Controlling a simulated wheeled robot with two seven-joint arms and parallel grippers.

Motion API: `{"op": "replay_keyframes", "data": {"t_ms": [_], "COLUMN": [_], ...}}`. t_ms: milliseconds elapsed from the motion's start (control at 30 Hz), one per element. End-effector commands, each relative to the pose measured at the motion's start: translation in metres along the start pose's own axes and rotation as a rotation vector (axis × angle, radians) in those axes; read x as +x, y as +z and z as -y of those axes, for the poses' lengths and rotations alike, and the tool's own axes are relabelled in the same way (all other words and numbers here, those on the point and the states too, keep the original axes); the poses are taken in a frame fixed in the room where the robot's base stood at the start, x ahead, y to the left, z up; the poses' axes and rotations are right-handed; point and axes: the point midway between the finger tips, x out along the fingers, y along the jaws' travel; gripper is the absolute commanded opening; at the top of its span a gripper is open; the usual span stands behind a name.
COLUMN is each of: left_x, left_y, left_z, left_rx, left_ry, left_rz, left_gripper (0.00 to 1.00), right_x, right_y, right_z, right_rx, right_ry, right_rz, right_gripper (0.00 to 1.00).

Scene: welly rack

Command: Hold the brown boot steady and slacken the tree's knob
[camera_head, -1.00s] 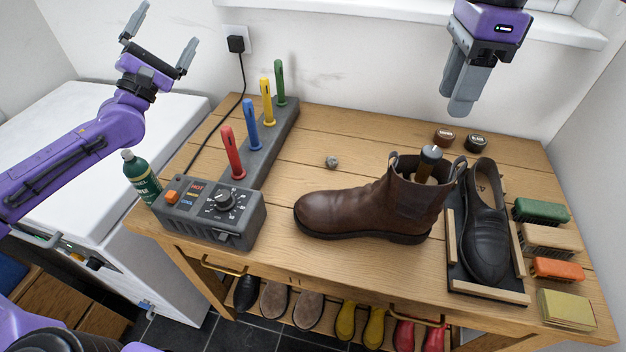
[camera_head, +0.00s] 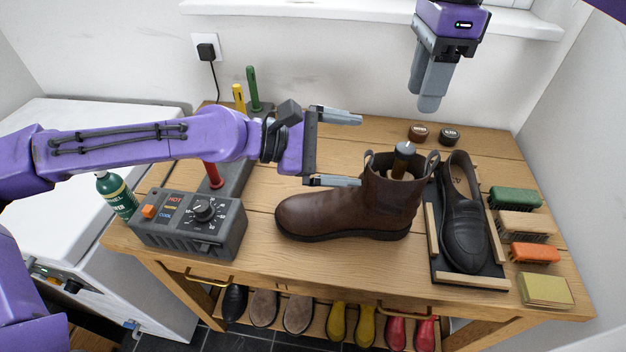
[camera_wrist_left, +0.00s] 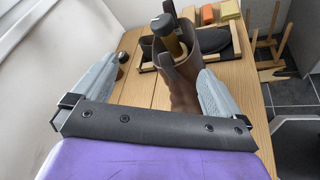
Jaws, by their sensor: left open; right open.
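The brown boot (camera_head: 345,214) stands upright on the wooden bench, toe to the left. The tree's knob (camera_head: 404,149), grey-topped on a wooden stem, rises from the boot's opening; it also shows in the left wrist view (camera_wrist_left: 161,24). My left gripper (camera_head: 360,149) is open, its fingers pointing right toward the boot shaft, one finger behind and one in front. In the left wrist view the boot (camera_wrist_left: 183,88) lies ahead between the open fingers; I cannot tell whether they touch it. My right gripper (camera_head: 425,95) hangs above the bench's back, pointing down, empty.
A black shoe (camera_head: 463,220) sits in a wooden-edged tray (camera_head: 470,282) right of the boot, with brushes (camera_head: 525,226) beyond. A control box (camera_head: 190,222) and coloured posts (camera_head: 212,174) stand at left. Two small tins (camera_head: 418,134) sit behind the boot.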

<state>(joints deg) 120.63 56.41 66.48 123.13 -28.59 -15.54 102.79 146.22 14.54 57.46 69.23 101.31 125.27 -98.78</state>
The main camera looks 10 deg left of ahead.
Motion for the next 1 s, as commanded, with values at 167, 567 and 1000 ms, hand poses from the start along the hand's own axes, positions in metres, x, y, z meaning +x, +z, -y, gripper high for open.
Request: {"op": "replay_keyframes", "data": {"t_ms": [167, 567, 1000], "left_x": [-0.009, 0.017, 0.057], "left_y": [-0.075, -0.100, -0.098], "left_z": [0.037, 0.065, 0.073], "left_rx": [-0.405, -0.562, -0.558], "left_ry": [-0.195, -0.268, -0.259], "left_rz": [-0.044, -0.026, -0.026], "left_gripper": [1.00, 1.00, 1.00], "right_x": [0.000, 0.000, 0.000], "right_y": [0.000, 0.000, 0.000], "right_z": [0.000, 0.000, 0.000], "right_rx": [0.000, 0.000, 0.000], "right_ry": [0.000, 0.000, 0.000], "right_rz": [0.000, 0.000, 0.000], "right_gripper": [0.43, 0.43, 0.43]}}
